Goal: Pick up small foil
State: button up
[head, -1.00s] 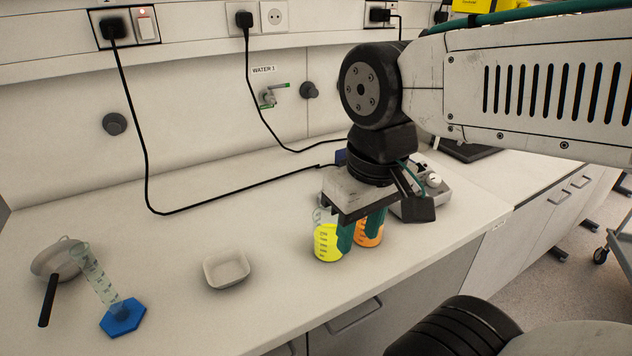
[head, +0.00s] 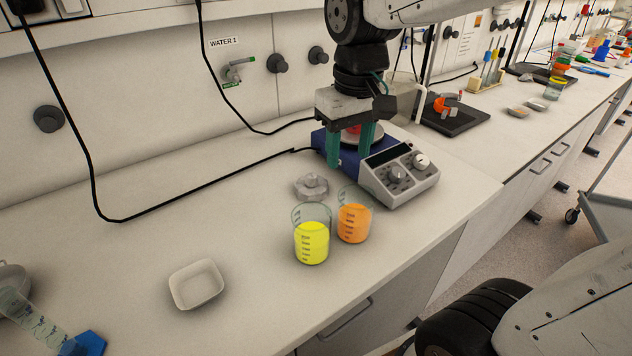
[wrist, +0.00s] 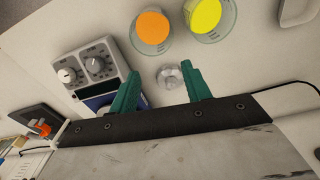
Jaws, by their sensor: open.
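The small foil (head: 311,186) is a crumpled grey-silver piece lying on the counter behind the beakers, in front of the blue hotplate. It also shows in the wrist view (wrist: 170,76), between the fingertips in the picture and nearer the right one. My gripper (head: 350,160) is open, with green fingers pointing down. In the head view it appears over the hotplate, behind and to the right of the foil. The gripper also shows at the bottom of the wrist view (wrist: 160,70). The fingers do not appear to touch the foil.
A yellow-filled beaker (head: 312,243) and an orange-filled beaker (head: 353,222) stand close in front of the foil. The hotplate (head: 400,178) with knobs stands right of it. A white dish (head: 196,286) sits at front left.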

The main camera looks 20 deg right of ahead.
jog(key=n, duration=0.1)
send_near(312, 175)
jog(key=shift+a+f+g, duration=0.3)
jog(key=shift+a, duration=0.05)
jog(key=f, duration=0.8)
jog(key=shift+w+d, duration=0.3)
grip_shut()
